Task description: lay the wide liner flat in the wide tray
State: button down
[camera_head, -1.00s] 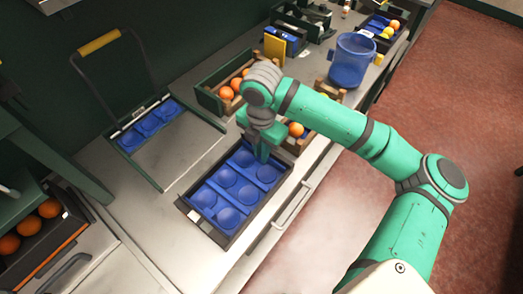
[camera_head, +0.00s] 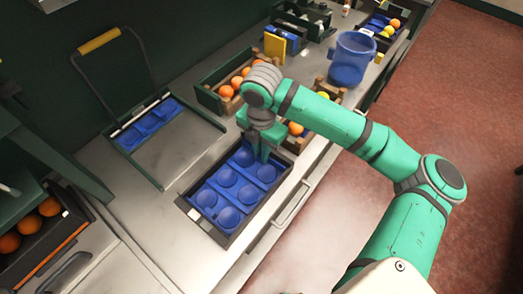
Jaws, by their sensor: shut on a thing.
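The wide liner (camera_head: 227,193) is a blue sheet with several round cups. It lies inside the wide tray (camera_head: 217,236), a dark shallow tray near the front edge of the counter. The liner looks about level within the tray's walls; I cannot tell whether it touches the floor all over. My gripper (camera_head: 262,156) points down at the liner's far right end and is shut on its edge. The fingertips and the gripped edge are partly hidden.
Wooden crates of oranges (camera_head: 226,92) stand behind my gripper. A blue bucket (camera_head: 350,62) is at the back right. A framed stand (camera_head: 180,148) with a smaller blue liner (camera_head: 149,122) is at left. Bare counter (camera_head: 125,205) lies left of the tray.

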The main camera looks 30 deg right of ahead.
jog(key=shift+f, duration=0.25)
jog(key=c, duration=1.3)
grip_release()
jog(key=shift+r, duration=0.15)
jog(key=shift+r, duration=3.85)
